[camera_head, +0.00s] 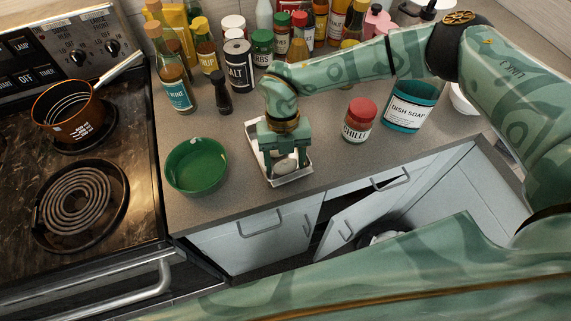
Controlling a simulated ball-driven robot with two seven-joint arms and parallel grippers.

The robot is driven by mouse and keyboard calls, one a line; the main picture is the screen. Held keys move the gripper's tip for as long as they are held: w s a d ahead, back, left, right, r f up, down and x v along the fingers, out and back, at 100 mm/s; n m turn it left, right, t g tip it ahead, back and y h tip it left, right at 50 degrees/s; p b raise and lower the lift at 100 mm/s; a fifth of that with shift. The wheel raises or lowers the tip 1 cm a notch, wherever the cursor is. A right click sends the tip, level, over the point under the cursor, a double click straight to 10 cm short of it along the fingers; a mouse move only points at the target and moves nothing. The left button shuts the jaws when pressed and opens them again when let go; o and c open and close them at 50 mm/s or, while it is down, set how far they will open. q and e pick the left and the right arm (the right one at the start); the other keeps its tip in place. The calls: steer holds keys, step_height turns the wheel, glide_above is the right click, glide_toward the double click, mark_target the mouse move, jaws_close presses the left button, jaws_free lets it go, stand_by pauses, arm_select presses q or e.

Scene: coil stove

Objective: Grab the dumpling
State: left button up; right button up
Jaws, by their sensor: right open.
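The dumpling (286,165) is a small pale lump in a shallow white rectangular tray (293,180) on the counter. My right gripper (286,168) points down over the tray, with its fingers open. The fingers are on either side of the dumpling, one to its left and one to its right. The gripper body hides part of the tray and the dumpling's far side. I cannot tell whether either finger touches the dumpling. My left gripper is not in view.
A green bowl (197,166) stands left of the tray. A red-lidded chilli jar (359,122) and a teal dish soap tub (409,105) stand to its right. Several bottles and jars line the back. A coil stove (75,205) with an orange pot (68,112) is at left.

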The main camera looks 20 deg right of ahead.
steer(key=c, duration=0.6)
steer(key=shift+r, duration=0.1)
